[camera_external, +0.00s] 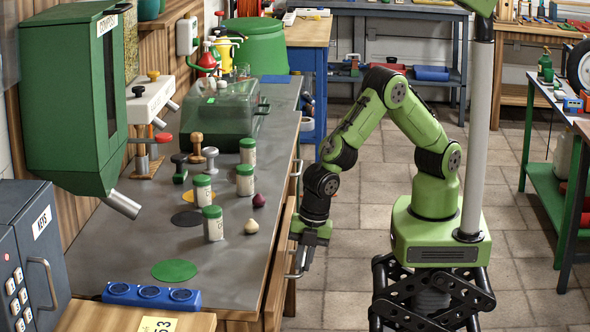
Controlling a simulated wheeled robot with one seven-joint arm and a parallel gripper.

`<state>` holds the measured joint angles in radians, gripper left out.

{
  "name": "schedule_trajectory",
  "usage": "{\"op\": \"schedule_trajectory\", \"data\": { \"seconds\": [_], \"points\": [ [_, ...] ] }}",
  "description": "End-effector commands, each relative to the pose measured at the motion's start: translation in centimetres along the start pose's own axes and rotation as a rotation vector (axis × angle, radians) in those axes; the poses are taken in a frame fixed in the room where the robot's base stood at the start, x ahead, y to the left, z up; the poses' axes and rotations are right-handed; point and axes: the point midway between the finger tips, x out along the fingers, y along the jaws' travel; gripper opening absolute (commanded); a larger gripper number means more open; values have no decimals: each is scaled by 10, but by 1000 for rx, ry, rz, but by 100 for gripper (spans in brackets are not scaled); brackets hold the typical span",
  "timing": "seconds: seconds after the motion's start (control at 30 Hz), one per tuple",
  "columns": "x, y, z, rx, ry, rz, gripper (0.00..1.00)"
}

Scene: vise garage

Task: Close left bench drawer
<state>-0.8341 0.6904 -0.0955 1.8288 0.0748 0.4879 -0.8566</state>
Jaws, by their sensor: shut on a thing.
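The workbench (230,251) has a grey top and runs along the left side. A wooden drawer front (279,262) shows at its near right side, with a metal bar handle (301,268). It appears to stand a little out from the bench; its inside is hidden. My gripper (302,257) points down beside this drawer front and is shut on the handle. The fingertips are small and partly lost against the handle. A second metal handle (297,179) shows farther along the same bench side.
Several green-lidded jars (213,225), an onion (259,201) and a garlic bulb (251,226) stand on the bench near its front edge. A green dispenser (80,95) hangs at the left. The tiled floor (340,235) between bench and my base is clear.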

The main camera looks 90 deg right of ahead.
Motion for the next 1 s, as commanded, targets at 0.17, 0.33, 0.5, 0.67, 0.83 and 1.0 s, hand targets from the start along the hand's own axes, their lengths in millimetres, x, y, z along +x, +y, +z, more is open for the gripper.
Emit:
{"op": "schedule_trajectory", "data": {
  "seconds": [0.17,0.33,0.5,0.67,0.83,1.0],
  "points": [
    [1,7,0,0,0,0,0],
    [1,8,0,0,1,0,0],
    [1,8,0,0,1,1,0],
    [1,8,0,0,1,0,35],
    [1,8,0,0,1,0,38],
    [-4,8,-1,0,1,0,38]
  ]
}}
